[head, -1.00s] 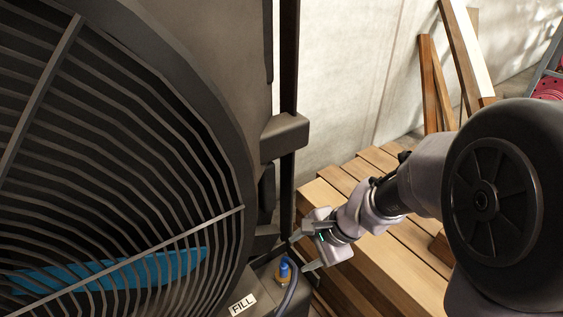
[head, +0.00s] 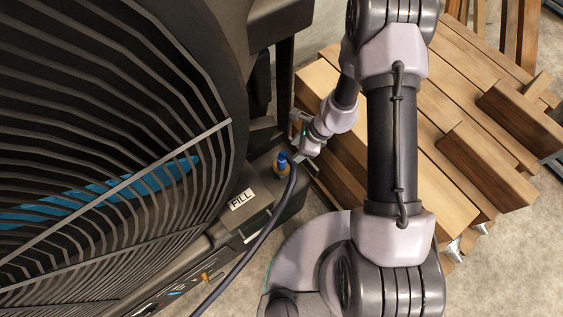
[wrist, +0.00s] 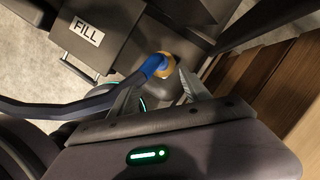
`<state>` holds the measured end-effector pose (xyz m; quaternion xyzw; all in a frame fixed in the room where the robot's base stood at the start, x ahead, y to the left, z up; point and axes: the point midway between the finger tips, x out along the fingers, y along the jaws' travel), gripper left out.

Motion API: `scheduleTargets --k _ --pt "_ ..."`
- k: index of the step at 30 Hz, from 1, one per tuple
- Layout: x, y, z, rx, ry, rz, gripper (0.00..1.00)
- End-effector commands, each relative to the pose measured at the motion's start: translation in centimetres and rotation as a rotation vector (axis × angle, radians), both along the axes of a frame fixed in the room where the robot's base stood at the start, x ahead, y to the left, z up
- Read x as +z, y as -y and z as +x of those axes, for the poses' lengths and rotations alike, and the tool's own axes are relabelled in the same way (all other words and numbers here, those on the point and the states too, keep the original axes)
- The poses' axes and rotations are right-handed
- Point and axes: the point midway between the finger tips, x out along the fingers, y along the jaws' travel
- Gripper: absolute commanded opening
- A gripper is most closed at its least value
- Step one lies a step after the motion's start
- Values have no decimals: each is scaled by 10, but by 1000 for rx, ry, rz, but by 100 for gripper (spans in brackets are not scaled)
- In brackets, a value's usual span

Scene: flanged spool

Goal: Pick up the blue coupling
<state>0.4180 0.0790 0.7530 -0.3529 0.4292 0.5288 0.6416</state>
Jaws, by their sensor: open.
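The blue coupling (head: 282,159) stands on a brass-coloured fitting on a dark ledge of the machine, beside the FILL label. A dark blue hose runs from it toward the bottom of the head view. In the wrist view the coupling (wrist: 154,68) lies at and between the fingertips, with the brass ring just past it. My gripper (head: 291,138) is open, just right of and above the coupling in the head view. In the wrist view my gripper (wrist: 157,80) has one finger on each side of the coupling. I cannot tell whether either finger touches it.
The large dark machine with a slatted grille (head: 110,140) fills the left. The FILL label (head: 242,199) is close to the coupling. The hose (head: 262,235) crosses below my gripper. Stacked wooden beams (head: 465,130) lie right of and behind my arm. Bare floor (head: 510,265) shows at lower right.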

Motion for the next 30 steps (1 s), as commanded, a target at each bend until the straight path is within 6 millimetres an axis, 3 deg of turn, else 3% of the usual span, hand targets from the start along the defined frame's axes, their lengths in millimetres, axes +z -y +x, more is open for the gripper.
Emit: scheduleTargets --k 1,6,11,18,24,25,30 --pt "-21 -6 0 4 -2 0 55" --pt "-53 -20 4 2 1 0 55" --pt "-64 -25 6 2 2 0 55" --pt "-105 -42 10 3 1 0 55" --pt "-105 -43 11 1 3 0 55" --pt "-105 -43 11 1 2 0 53" --pt "-105 -43 11 1 2 0 20"
